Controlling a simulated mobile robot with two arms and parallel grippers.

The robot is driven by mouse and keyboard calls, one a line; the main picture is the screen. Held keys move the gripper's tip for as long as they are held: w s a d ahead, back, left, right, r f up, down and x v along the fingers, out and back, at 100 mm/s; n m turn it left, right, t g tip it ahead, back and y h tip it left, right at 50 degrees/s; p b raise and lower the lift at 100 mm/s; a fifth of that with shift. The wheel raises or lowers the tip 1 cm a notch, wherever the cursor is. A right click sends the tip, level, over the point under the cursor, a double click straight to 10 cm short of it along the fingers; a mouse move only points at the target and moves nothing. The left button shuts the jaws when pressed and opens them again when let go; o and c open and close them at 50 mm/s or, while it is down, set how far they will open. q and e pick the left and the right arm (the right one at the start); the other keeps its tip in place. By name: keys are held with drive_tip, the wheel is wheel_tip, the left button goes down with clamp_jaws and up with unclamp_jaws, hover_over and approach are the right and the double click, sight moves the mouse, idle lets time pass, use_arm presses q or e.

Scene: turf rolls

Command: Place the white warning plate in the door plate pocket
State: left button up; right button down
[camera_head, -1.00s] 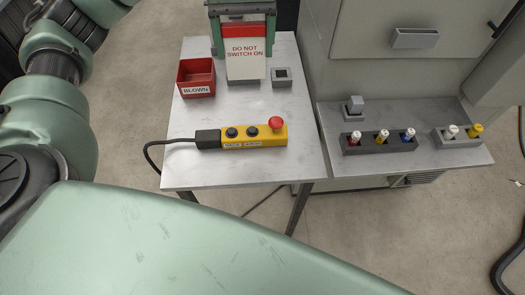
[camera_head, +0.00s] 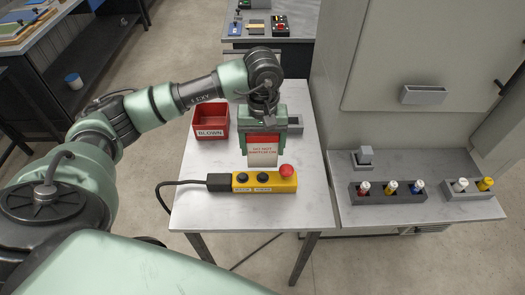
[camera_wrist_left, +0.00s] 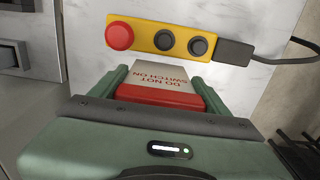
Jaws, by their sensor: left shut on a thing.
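The white warning plate (camera_head: 262,157) has a red top band and reads "DO NOT SWITCH ON". My left gripper (camera_head: 265,138) is shut on it above the left table, just behind the yellow button box. In the left wrist view the plate (camera_wrist_left: 160,75) sits between the two green fingers of the gripper (camera_wrist_left: 162,88). The door plate pocket (camera_head: 423,96) is a grey holder on the cabinet door, to the right of and apart from the plate. My right gripper does not show.
The yellow button box (camera_head: 264,181) with its red knob and cable lies at the front of the table (camera_head: 210,205). A red "BLOWN" bin (camera_head: 211,124) stands to the left. A grey shelf (camera_head: 395,213) with fuse holders (camera_head: 389,192) lies below the cabinet door (camera_head: 430,50).

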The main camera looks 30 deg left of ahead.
sight(262, 155)
use_arm(q)
drive_tip(key=shift+f, duration=1.6)
drive_tip(key=shift+f, duration=0.15)
drive_tip(key=o, duration=1.4)
drive_tip(key=shift+c, duration=0.2)
